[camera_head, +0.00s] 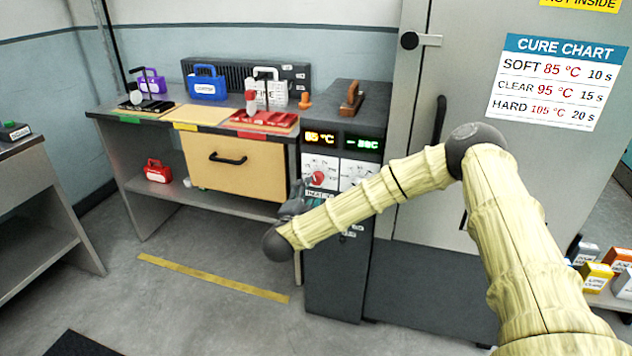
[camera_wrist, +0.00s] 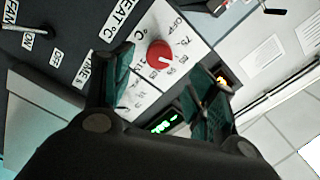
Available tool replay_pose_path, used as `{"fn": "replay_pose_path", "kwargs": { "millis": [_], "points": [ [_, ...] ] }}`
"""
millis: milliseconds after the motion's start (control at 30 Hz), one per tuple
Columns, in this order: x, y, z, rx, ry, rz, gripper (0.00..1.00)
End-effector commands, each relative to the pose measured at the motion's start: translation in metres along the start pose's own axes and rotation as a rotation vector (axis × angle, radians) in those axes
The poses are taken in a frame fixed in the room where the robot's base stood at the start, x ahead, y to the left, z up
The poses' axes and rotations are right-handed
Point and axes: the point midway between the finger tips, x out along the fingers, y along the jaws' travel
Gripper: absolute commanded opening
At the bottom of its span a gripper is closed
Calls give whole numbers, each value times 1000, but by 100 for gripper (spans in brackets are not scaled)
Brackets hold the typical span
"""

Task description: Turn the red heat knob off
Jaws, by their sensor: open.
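The red heat knob (camera_head: 318,178) is on the white dial panel of the dark oven cabinet. In the wrist view the round red knob (camera_wrist: 159,54) shows in full, with a white pointer mark toward its lower right. Printed numbers and OFF surround it, and a HEAT °C label is to its left. My gripper (camera_head: 290,208) is just left of and below the panel in the head view, partly hidden by my arm. In the wrist view my gripper (camera_wrist: 164,62) is open, its dark green fingers on either side of the knob's image. I see no contact.
An orange display (camera_head: 320,138) reads about 85 °C, beside a green display (camera_head: 362,143). A second white panel (camera_head: 357,172) is right of the knob. A switch (camera_wrist: 30,30) marked FAN and ON is at left in the wrist view. A workbench drawer (camera_head: 235,167) stands left.

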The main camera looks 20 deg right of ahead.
Motion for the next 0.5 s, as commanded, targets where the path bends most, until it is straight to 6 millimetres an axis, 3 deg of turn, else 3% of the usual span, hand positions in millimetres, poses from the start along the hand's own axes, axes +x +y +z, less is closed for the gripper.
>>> {"fn": "replay_pose_path", "kwargs": {
  "millis": [300, 500],
  "points": [
    [52, 0, 0, -1, 0, 1, 58],
    [76, 1, 0, -1, -1, 1, 58]
  ]
}}
